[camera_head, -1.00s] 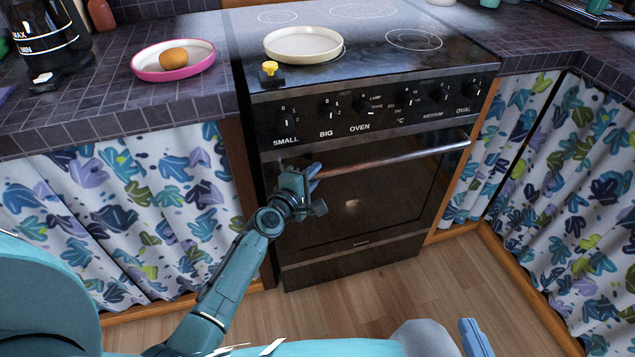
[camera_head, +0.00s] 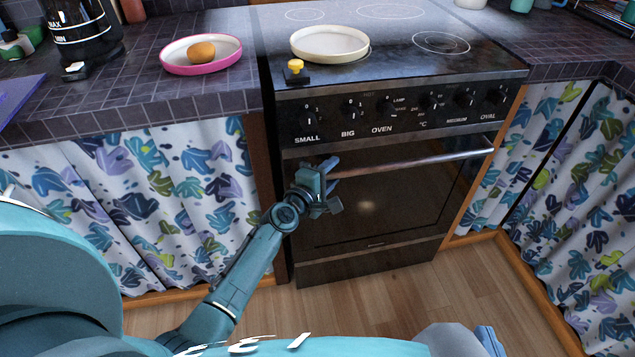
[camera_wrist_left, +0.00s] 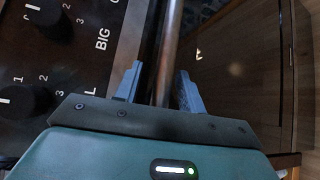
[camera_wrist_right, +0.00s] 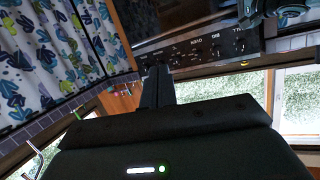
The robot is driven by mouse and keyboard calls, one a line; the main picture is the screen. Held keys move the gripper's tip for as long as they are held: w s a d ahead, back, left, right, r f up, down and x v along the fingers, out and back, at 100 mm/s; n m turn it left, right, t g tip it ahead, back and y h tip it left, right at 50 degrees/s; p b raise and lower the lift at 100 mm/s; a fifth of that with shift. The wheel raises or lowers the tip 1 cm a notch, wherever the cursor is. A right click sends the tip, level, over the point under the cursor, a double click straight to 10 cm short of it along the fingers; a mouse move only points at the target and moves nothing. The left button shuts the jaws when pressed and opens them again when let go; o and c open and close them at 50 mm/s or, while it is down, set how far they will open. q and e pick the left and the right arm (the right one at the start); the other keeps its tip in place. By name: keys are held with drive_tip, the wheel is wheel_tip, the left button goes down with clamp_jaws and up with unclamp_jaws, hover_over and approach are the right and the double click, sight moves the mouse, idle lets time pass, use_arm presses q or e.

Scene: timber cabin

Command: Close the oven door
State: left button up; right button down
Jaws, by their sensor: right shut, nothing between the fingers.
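The black oven (camera_head: 400,108) has a dark glass door (camera_head: 400,205) with a metal bar handle (camera_head: 425,160). The door stands upright, at or near the oven's front; I cannot tell whether a narrow gap is left. My left gripper (camera_head: 328,175) is at the left end of the handle. In the left wrist view its two fingers (camera_wrist_left: 160,88) are apart, with the handle (camera_wrist_left: 168,50) running between them. My right gripper (camera_head: 490,340) is low at the bottom right, away from the oven. In the right wrist view its fingers (camera_wrist_right: 158,88) are together and empty.
A white plate (camera_head: 330,44) and a small yellow-topped object (camera_head: 295,70) are on the hob. A pink-rimmed plate (camera_head: 175,68) with a round brown item (camera_head: 201,52) is on the left counter. Patterned curtains (camera_head: 180,200) flank the oven. The wooden floor (camera_head: 470,300) in front is clear.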

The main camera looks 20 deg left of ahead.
use_arm(q)
drive_tip(key=p+v, duration=0.1)
drive_tip(key=v, duration=1.1)
use_arm(e)
drive_tip(key=shift+w+a+f+g, duration=0.15)
drive_tip(key=shift+a+f+g, duration=0.15)
drive_tip(key=shift+f, duration=0.1)
use_arm(q)
drive_tip(key=shift+s+r, duration=0.1)
drive_tip(key=shift+s, duration=0.1)
drive_tip(key=s+d+m+g+h, duration=0.1)
drive_tip(key=s+d+m, duration=0.2)
drive_tip(key=s+m, duration=0.25)
drive_tip(key=s+d+m+g, duration=0.1)
drive_tip(key=s+d+m, duration=0.2)
drive_tip(key=s+m, duration=0.25)
drive_tip(key=s+d+r+m+g+y+p, duration=0.1)
drive_tip(key=s+r+m+g+p, duration=0.2)
drive_tip(key=p, duration=1.3)
drive_tip(key=s+r+m, duration=0.3)
drive_tip(key=r+m, duration=0.1)
drive_tip(key=m, duration=0.2)
drive_tip(key=shift+d+r, duration=0.4)
use_arm(e)
wheel_tip(320, 180, up, 4)
drive_tip(key=g+h, duration=0.1)
drive_tip(key=g, duration=0.2)
drive_tip(key=shift+n, duration=0.4)
use_arm(q)
drive_tip(key=shift+s, duration=0.15)
